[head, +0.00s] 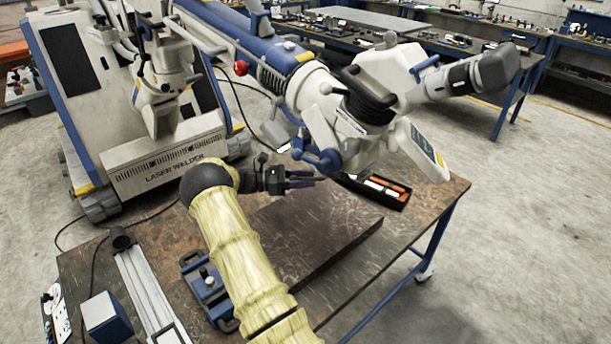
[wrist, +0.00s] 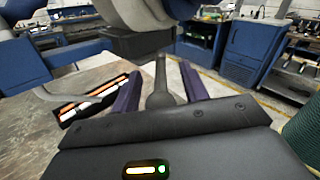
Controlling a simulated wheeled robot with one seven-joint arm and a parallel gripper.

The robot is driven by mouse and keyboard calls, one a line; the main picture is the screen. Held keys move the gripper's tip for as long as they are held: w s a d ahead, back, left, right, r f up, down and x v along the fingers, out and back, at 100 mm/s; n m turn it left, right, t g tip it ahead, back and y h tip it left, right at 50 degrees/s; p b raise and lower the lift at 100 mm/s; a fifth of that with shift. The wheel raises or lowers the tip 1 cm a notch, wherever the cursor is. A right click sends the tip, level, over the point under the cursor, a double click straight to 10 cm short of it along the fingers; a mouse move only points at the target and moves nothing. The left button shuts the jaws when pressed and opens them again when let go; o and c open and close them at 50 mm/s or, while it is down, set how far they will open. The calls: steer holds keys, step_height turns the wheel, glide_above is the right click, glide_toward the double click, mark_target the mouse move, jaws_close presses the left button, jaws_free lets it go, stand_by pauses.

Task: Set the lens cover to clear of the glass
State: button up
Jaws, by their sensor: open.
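The microscope head (head: 345,130) hangs from a white and blue arm above the table. In the wrist view its dark round underside (wrist: 140,42) is close above my gripper. A grey lever with a wide rounded end (wrist: 162,92) hangs down from there. It may belong to the lens cover, but I cannot make out the cover or the glass clearly. My gripper (head: 312,179) is open below the head. In the wrist view its two purple fingers (wrist: 160,88) stand on either side of the lever, with a gap at each side.
The worktable (head: 420,215) carries a dark raised plate (head: 310,235), a black tray with orange and white pieces (head: 380,190) and a blue clamp (head: 207,290). A laser welder cabinet (head: 165,160) stands at the left. Benches line the back; the floor at right is clear.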

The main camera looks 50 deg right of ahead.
steer(key=shift+s+d, duration=0.1)
steer(key=shift+s, duration=0.05)
steer(key=shift+c, duration=0.4)
jaws_close()
